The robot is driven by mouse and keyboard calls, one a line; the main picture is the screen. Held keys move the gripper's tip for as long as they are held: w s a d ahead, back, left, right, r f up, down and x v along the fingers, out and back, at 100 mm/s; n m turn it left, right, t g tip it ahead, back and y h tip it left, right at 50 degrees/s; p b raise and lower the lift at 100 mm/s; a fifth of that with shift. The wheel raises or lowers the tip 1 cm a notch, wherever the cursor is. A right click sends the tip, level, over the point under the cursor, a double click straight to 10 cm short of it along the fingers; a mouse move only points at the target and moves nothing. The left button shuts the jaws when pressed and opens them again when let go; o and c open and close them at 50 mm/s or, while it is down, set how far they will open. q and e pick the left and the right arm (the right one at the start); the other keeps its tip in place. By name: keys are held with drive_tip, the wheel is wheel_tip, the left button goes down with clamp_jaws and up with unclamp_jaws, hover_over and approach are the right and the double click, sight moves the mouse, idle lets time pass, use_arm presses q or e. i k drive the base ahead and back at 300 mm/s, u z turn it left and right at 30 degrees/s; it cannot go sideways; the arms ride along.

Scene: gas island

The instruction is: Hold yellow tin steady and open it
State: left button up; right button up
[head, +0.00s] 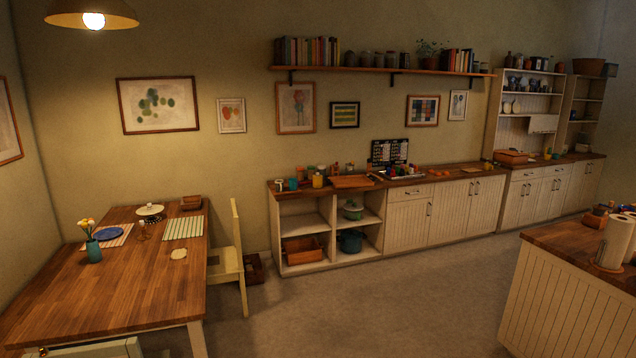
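A small yellow container (318,181) stands upright on the wooden counter (408,182) along the back wall, near the counter's left end. It looks like the yellow tin, but it is too small here to make out a lid. Several jars and a teal mug (293,184) stand close around it. Neither of my grippers is in view, and nothing is touching the container.
A wooden table (140,290) with a flower vase (93,250) fills the left. A pale yellow chair (232,262) stands between it and the counter. An island (570,290) with a paper towel roll (614,240) is at right. The middle floor is clear.

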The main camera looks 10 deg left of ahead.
sight(317, 183)
drive_tip(key=z, duration=0.2)
drive_tip(key=i, duration=4.65)
drive_tip(key=u, duration=0.8)
drive_tip(key=i, duration=1.95)
drive_tip(key=u, duration=0.3)
